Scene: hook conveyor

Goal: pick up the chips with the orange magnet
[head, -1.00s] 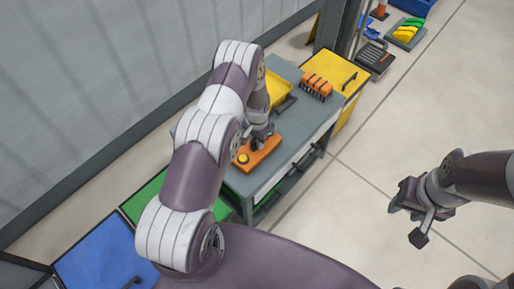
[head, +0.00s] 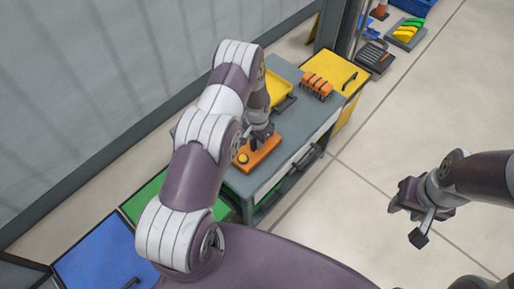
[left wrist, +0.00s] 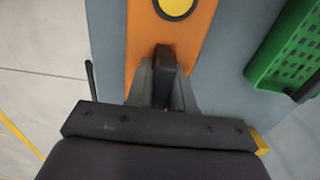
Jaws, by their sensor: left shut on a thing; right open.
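The orange magnet (head: 265,153) lies on, or just at, the grey top of the workbench (head: 297,122), with a round yellow button at its near end. In the left wrist view the orange magnet (left wrist: 150,35) shows its yellow button (left wrist: 175,6) and a dark handle. My left gripper (head: 260,138) is shut on the magnet's dark handle; its fingers (left wrist: 165,80) close around it. I cannot tell whether the magnet touches the bench. My right gripper (head: 412,215) is open and empty, over the floor at the right. I cannot make out any chips.
A yellow tray (head: 279,89) sits behind my left gripper, partly hidden by my arm. An orange object with dark stripes (head: 317,87) stands on the bench's far end. The left wrist view shows a green basket (left wrist: 290,50).

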